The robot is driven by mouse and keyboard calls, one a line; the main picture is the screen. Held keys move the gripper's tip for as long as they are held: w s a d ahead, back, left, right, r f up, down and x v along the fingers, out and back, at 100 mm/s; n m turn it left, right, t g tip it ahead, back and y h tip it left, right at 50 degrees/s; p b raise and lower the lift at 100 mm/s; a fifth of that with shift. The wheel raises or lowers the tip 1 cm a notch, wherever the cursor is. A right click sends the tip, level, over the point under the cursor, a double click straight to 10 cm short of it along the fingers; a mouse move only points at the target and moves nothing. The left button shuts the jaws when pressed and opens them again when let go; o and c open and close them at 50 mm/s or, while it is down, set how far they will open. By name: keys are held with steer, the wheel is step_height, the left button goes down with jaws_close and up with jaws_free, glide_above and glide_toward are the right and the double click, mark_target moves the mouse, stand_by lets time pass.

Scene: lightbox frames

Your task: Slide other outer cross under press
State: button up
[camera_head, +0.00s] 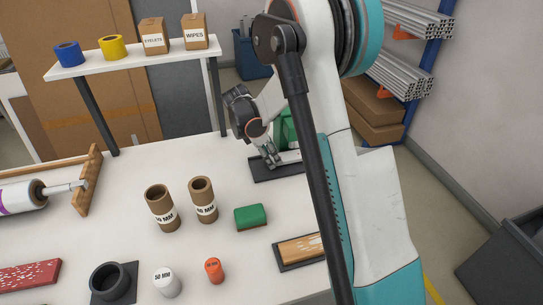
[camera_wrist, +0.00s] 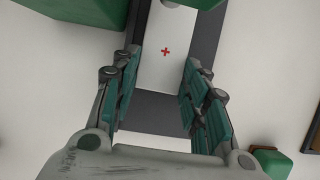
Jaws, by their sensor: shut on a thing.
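A white strip (camera_wrist: 168,65) with a small red cross (camera_wrist: 165,51) lies over a dark base plate (camera_wrist: 155,127) in the wrist view. My gripper (camera_wrist: 161,62) is shut on the strip, with one teal-padded finger along each side. The strip's far end runs up to the picture's top edge, between green parts of the press (camera_wrist: 80,18). In the head view my gripper (camera_head: 272,160) is low at the dark base plate (camera_head: 272,176), beside the green press (camera_head: 288,125). My arm hides much of the press there. Only one red cross shows.
A green block (camera_head: 250,216), two brown cardboard tubes (camera_head: 161,214) and a wooden piece on a dark tray (camera_head: 281,264) stand nearer on the white table. A raised shelf (camera_head: 135,58) with tape rolls and boxes is at the back left.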

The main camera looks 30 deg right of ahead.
steer(key=shift+w+r, duration=0.15)
steer(key=shift+w, duration=0.45)
steer(key=o, duration=1.3)
steer(key=shift+w, duration=0.15)
steer(key=shift+w+a+f, duration=0.1)
steer(key=shift+w+f, duration=0.05)
steer(key=shift+f, duration=0.1)
steer(key=shift+s+r, duration=0.1)
steer(key=shift+s, duration=0.15)
steer(key=v, duration=1.2)
steer(key=shift+s, duration=0.1)
